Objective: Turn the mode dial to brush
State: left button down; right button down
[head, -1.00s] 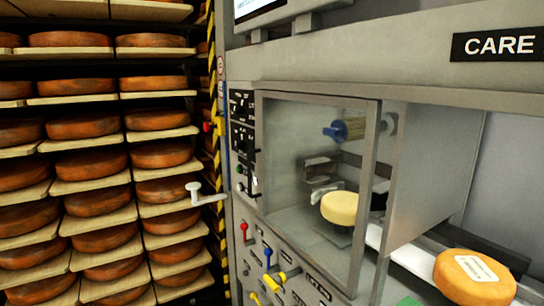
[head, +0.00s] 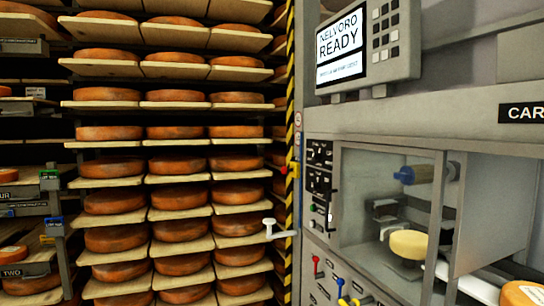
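A narrow control panel stands at the left edge of the grey machine. It has an upper black plate (head: 319,153) and a lower black plate (head: 318,181) with a dark knob and small white marks. The mode dial is probably on one of these plates, but the lettering and pointer are too small to read. Below them are a green button (head: 313,208) and a black upright handle (head: 331,210). Behind the clear window is a blue-ended roller (head: 405,175) above a pale cheese wheel (head: 409,243). Neither of my grippers is in view.
Red (head: 315,262), blue (head: 340,283) and yellow levers sit below the window. Shelves of orange cheese wheels (head: 176,133) fill the left. An orange cheese (head: 524,293) lies at lower right.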

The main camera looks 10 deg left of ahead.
aim_at(315, 155)
jog(key=u, duration=0.3)
jog(key=i, duration=0.85)
jog(key=z, duration=0.15)
jog(key=k, duration=0.4)
jog(key=u, duration=1)
jog(key=i, duration=1.25)
jog(key=z, duration=0.2)
